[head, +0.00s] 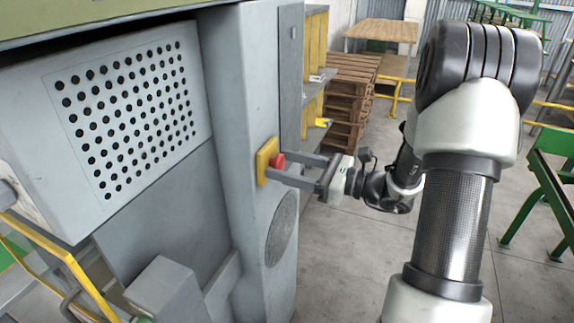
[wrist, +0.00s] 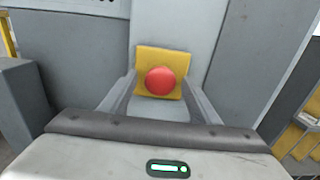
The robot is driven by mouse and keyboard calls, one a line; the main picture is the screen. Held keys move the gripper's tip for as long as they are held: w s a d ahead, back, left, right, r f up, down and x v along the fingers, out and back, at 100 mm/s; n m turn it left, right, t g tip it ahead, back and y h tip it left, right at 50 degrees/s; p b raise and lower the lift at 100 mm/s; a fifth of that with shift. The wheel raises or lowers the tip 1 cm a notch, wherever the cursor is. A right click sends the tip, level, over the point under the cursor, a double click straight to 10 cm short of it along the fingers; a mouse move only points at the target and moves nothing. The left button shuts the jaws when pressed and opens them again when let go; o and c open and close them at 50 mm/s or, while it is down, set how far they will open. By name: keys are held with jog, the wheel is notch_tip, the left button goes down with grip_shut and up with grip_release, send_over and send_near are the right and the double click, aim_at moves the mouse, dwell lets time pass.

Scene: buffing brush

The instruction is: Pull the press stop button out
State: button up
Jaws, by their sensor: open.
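The press stop button (head: 278,160) is a red round knob on a yellow plate (head: 264,162), fixed to the grey press column (head: 238,110). In the wrist view the red button (wrist: 160,81) sits centred on its yellow plate (wrist: 148,55). My gripper (head: 292,169) is open, its two fingers pointing at the plate. In the wrist view the fingers (wrist: 160,92) stand one to the left and one to the right of the button, with a gap on each side. I cannot tell whether the fingertips touch the plate.
A perforated grey panel (head: 130,115) is left of the column, and a round vent (head: 281,228) is below the button. Shelving (head: 315,70) and stacked pallets (head: 350,95) stand behind. A green frame (head: 545,190) is at right. Floor (head: 340,260) below my arm is clear.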

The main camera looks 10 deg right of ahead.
jog(key=c, duration=1.4)
jog(key=shift+s+d, duration=0.4)
jog(key=shift+d, duration=0.15)
grip_shut()
jog(key=o, duration=1.4)
grip_release()
jog(key=shift+s+d, duration=0.1)
jog(key=shift+d, duration=0.05)
jog(key=b+v, duration=0.2)
jog(key=v, duration=1.5)
